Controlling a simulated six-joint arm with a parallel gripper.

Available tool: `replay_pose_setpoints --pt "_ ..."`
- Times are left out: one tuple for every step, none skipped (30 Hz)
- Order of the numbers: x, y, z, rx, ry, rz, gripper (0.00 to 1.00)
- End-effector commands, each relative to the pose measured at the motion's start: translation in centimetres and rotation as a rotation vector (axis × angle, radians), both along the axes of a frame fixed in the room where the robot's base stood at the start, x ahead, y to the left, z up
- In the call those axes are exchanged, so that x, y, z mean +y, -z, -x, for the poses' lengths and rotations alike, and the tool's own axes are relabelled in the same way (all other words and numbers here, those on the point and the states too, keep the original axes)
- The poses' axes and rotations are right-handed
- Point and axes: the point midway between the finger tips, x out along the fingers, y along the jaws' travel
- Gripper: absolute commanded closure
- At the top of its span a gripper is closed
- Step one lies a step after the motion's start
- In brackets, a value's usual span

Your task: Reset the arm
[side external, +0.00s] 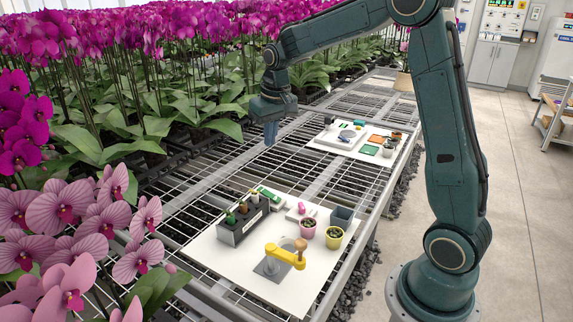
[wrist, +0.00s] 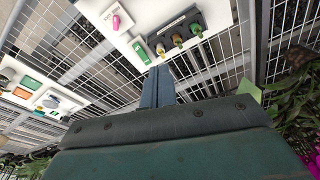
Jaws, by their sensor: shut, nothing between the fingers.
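My gripper (side external: 270,133) hangs from my dark green arm above the wire-mesh bench (side external: 320,187) in the side external view. It points down over bare mesh, between the two white boards and beside the orchids. Its blue-grey fingers are shut with nothing between them. In the wrist view the closed fingers of my gripper (wrist: 157,88) show at the middle, apart from every object.
A far white board (side external: 340,148) holds small items. Orchids (side external: 120,80) crowd the left. Mesh between boards is clear.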

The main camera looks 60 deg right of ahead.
Motion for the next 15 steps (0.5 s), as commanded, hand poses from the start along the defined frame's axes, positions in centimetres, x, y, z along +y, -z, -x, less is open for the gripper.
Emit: replay_pose_setpoints --pt "0.8 -1.0 0.9 -0.013 -0.014 0.004 1.00" --pt "1.2 -1.6 1.3 -0.020 -0.021 0.006 1.00" --pt "1.8 -2.2 2.0 -0.029 -0.029 0.009 1.00" --pt "2.2 -2.6 2.5 -0.035 -0.037 0.010 1.00" --pt "2.6 -3.0 3.0 -0.041 -0.043 0.013 1.00" --pt "3.1 -3.5 3.7 -0.049 -0.053 0.014 1.00" --pt "3.5 -4.0 4.2 -0.056 -0.060 0.017 1.00" --pt "3.9 -4.3 4.8 -0.061 -0.066 0.018 1.00" --pt "4.3 -4.8 5.5 -0.070 -0.075 0.020 1.00" --pt "4.7 -5.1 6.1 -0.077 -0.082 0.022 1.00" --pt "5.1 -5.4 6.6 -0.084 -0.090 0.024 1.00" --pt "5.6 -5.8 7.4 -0.091 -0.099 0.026 1.00" --pt "5.9 -6.1 8.0 -0.097 -0.105 0.027 1.00" --pt "6.2 -6.3 8.6 -0.104 -0.112 0.029 1.00" --pt "6.7 -6.6 9.3 -0.112 -0.121 0.031 1.00"
